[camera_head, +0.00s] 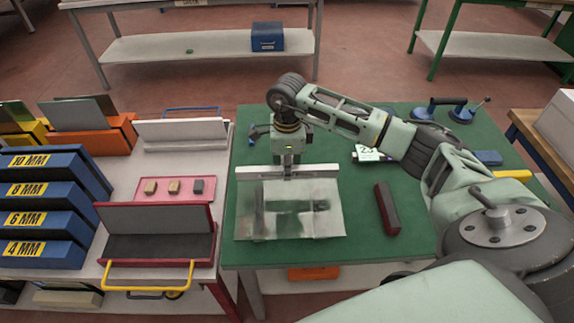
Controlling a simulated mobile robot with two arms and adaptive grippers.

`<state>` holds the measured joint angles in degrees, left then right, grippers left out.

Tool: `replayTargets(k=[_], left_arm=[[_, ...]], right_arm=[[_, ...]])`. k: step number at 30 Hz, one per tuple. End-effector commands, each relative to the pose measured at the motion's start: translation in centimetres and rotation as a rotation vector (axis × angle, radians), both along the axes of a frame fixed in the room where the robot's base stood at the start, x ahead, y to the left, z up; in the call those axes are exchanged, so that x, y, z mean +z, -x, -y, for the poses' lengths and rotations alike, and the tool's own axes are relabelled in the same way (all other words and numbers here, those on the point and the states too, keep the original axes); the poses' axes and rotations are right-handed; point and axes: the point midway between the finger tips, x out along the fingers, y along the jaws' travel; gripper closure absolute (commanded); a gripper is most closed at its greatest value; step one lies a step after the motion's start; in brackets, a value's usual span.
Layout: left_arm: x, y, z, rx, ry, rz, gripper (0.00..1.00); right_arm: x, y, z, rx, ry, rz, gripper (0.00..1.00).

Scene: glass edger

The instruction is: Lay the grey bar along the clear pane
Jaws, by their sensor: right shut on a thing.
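The clear pane (262,221) lies flat on the green table top, with a mirror-like reflection in it. The light grey bar (318,170) runs left to right along the pane's far edge, roughly parallel to it. My right gripper (288,166) points down from above and is shut on the bar near its middle. I cannot tell whether the bar rests on the pane or is held just above it. The gripper hides the middle of the bar. My left gripper is not in view.
A dark red-sided block (387,209) lies right of the pane. A blue two-cup lifter (449,108) stands at the back right of the green table (350,252). Left are a pink tray (160,197), a red-edged trough (158,247) and blue thickness-labelled racks (45,222).

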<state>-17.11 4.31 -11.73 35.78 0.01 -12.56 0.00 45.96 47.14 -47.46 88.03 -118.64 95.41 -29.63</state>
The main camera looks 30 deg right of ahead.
Motion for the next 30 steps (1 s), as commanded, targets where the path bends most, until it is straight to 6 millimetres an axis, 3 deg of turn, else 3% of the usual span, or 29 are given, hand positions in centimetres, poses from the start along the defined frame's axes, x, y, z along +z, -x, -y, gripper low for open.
replayTargets(k=[4, 11, 30], left_arm=[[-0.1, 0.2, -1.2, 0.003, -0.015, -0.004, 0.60], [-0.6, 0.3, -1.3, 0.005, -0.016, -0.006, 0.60], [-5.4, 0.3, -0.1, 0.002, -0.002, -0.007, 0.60]], right_arm=[[0.1, 0.0, 0.0, 0.002, 0.000, 0.001, 1.00], [0.0, -0.1, 0.0, 0.004, 0.000, 0.000, 1.00], [-5.5, 0.0, 0.0, 0.004, 0.000, 0.000, 1.00]])
